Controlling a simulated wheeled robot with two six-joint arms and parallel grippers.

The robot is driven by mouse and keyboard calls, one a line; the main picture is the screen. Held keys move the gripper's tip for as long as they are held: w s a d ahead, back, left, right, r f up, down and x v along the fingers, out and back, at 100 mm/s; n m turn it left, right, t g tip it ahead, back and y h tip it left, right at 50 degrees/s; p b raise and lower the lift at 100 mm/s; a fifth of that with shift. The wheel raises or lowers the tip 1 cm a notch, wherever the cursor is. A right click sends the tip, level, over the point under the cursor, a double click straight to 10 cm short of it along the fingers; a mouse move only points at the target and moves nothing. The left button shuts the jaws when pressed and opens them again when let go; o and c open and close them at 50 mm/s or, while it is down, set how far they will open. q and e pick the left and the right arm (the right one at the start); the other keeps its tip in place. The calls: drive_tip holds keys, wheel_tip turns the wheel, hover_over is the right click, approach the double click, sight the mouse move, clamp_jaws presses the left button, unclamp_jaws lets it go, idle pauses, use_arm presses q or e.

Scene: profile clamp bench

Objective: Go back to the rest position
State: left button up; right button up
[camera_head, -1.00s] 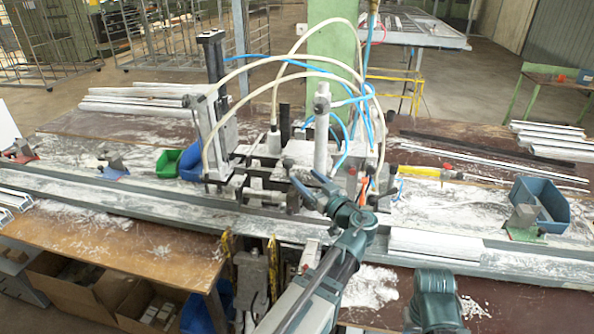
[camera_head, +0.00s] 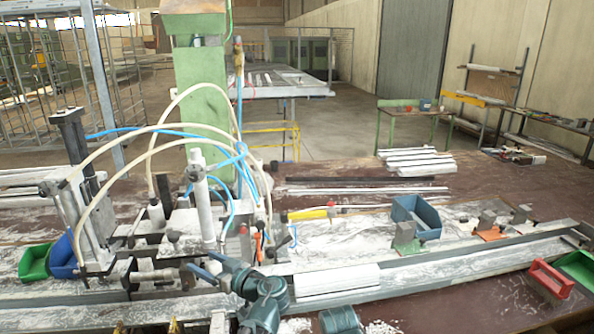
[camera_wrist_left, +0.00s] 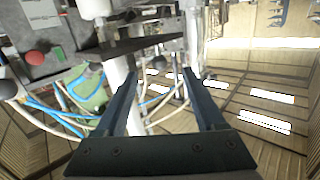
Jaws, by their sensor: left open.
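My left gripper (camera_head: 206,267) is open in front of the clamp machine (camera_head: 200,215), which has a white upright cylinder and pale and blue hoses. In the left wrist view my open left gripper (camera_wrist_left: 158,82) has two dark parallel fingers with nothing held between them. Part of the clamp machine (camera_wrist_left: 45,57), with a red button, shows beyond the fingers there. A pale profile piece (camera_head: 335,282) lies on the long rail to the right of my left gripper. My right gripper does not show in either view now.
A blue bin (camera_head: 416,216) stands behind the rail at the right. A green bin (camera_head: 34,263) sits at the far left. A red-handled brush-like object (camera_head: 550,277) lies at the front right. Pale profiles (camera_head: 415,160) lie stacked at the back of the bench. White dust covers much of the bench.

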use_arm(q)
drive_tip(key=s+d+f+m+g+h, duration=0.2)
drive_tip(key=s+d+f+m+h, duration=0.25)
drive_tip(key=f, duration=0.25)
drive_tip(key=s+d+f+m+g+h, duration=0.2)
drive_tip(key=s+d+f+m+h, duration=0.1)
drive_tip(key=d+f, duration=0.3)
drive_tip(key=s+d+f+m+g+h, duration=0.2)
drive_tip(key=s+d+f+m+h, duration=0.1)
drive_tip(key=d, duration=0.3)
drive_tip(key=s+d+f+m+g+h, duration=0.2)
drive_tip(key=s+d+f+m+h, duration=0.1)
drive_tip(key=s+d, duration=0.3)
drive_tip(key=shift+s+d+f+m, duration=0.25)
drive_tip(key=shift+d+f+m, duration=0.15)
drive_tip(key=shift+m, duration=0.45)
